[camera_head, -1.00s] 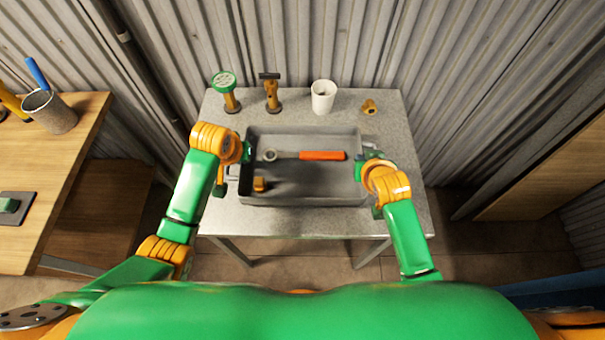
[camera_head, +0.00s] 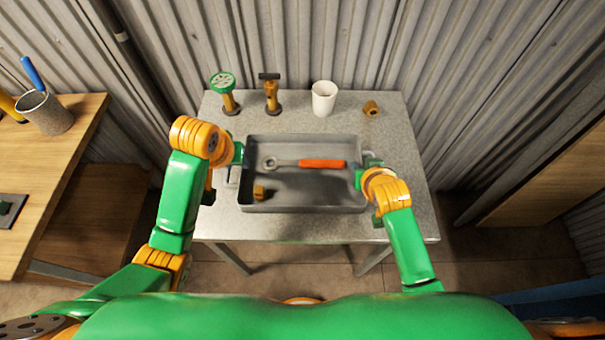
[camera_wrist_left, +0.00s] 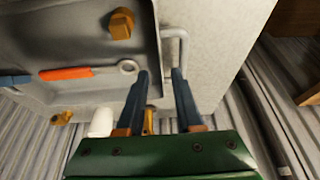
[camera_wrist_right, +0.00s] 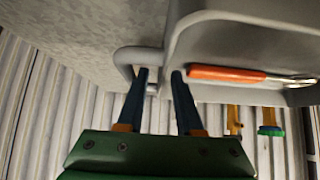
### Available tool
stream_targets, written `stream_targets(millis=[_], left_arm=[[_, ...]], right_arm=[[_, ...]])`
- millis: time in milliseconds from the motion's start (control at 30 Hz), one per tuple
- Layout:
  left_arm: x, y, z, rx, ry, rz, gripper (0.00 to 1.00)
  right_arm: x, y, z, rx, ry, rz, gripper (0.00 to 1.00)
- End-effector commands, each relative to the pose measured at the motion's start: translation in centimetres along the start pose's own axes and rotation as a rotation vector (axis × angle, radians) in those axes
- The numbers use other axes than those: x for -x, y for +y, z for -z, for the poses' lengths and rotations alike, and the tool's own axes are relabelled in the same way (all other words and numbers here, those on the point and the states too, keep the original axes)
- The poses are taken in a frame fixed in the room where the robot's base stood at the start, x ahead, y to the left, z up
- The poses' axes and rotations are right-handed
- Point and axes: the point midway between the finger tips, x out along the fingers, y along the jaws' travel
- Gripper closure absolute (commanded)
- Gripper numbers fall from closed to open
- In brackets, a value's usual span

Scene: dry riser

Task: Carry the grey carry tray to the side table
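The grey carry tray (camera_head: 300,208) appears to rest level on the grey speckled table (camera_head: 300,228). Inside lie an orange-handled wrench (camera_head: 320,163) and a small brass-coloured block (camera_head: 259,192). My left gripper (camera_head: 238,155) is by the tray's left side. In the left wrist view its fingers (camera_wrist_left: 162,73) are apart, with the tray's left handle (camera_wrist_left: 183,42) just beyond the tips. My right gripper (camera_head: 368,165) is by the right side. In the right wrist view its fingers (camera_wrist_right: 158,73) are apart at the right handle (camera_wrist_right: 125,62). Neither grips anything visibly.
Along the grey table's back edge stand a green-topped fitting (camera_head: 224,85), a brass-coloured tool (camera_head: 271,95), a white cup (camera_head: 323,98) and a small brass fitting (camera_head: 371,108). A wooden table (camera_head: 60,175) with a grey pot (camera_head: 46,112) is at left. Corrugated wall stands behind.

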Motion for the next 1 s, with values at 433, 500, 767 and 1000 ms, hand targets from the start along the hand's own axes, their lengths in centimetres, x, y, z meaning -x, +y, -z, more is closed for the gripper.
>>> stream_targets(millis=[433, 500, 767, 1000], left_arm=[[1.0, 0.0, -0.1, 0.0, -0.001, 0.001, 0.65], [1.0, 0.0, -0.1, 0.0, -0.001, 0.001, 0.65], [1.0, 0.0, -0.1, 0.0, -0.001, 0.001, 0.65], [1.0, 0.0, -0.1, 0.0, -0.001, 0.001, 0.65]], right_arm=[[7.9, 0.0, 0.0, -0.001, 0.002, 0.002, 0.65], [9.5, 0.0, 0.0, -0.001, 0.002, 0.001, 0.65], [12.1, 0.0, -0.1, 0.0, -0.001, 0.0, 0.65], [12.0, 0.0, 0.0, 0.0, 0.0, 0.0, 0.65]])
